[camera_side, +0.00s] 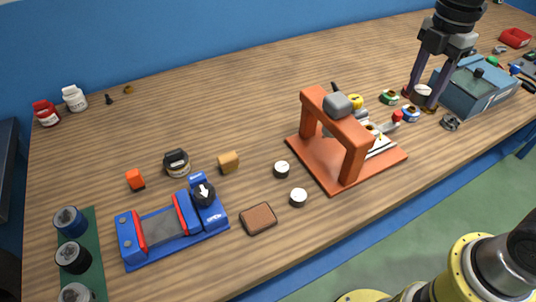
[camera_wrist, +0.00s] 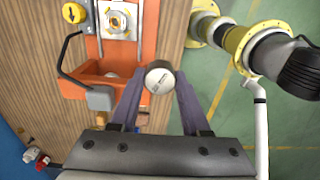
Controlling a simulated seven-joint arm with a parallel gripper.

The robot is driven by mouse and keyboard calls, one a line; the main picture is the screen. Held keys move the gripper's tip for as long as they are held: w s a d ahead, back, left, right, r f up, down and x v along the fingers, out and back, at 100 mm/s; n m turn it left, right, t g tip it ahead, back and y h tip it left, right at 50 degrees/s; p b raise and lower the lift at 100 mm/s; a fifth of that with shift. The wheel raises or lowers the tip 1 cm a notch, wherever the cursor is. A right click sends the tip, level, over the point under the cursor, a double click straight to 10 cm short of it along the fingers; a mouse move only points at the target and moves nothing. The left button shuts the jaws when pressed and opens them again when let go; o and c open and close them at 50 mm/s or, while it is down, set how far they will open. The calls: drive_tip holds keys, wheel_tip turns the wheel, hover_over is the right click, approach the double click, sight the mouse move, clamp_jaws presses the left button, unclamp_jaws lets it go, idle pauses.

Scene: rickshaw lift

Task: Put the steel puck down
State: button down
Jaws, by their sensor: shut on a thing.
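The steel puck (camera_wrist: 159,77) is a short round disc with a pale top bearing small dark marks. It sits between my gripper's fingertips (camera_wrist: 157,82) in the wrist view, and the gripper is shut on it. In the side view, my gripper (camera_side: 424,92) points down at the right, in front of the blue-grey toolbox, with the puck (camera_side: 422,91) between its dark fingers. The puck appears held above the bench; the exact gap below it is hard to tell.
An orange press (camera_side: 352,153) stands left of my gripper. Small rings, including a blue one (camera_side: 410,114), lie near the fingers. The blue-grey toolbox (camera_side: 468,96) is close behind. The back middle bench is clear.

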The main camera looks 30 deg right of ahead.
drive_tip(key=w+a+n, duration=0.2)
drive_tip(key=w+a, duration=0.3)
drive_tip(key=a, duration=0.2)
drive_tip(key=n, duration=0.3)
hover_over(264, 156)
drive_tip(key=f, duration=1.9)
drive_tip(key=shift+s+d+f, duration=0.2)
drive_tip(key=shift+s, duration=0.2)
drive_tip(key=shift+w+a+f, duration=0.2)
drive_tip(key=shift+w+f, duration=0.2)
drive_tip(key=shift+f, duration=1.65)
drive_tip(key=shift+f, duration=0.1)
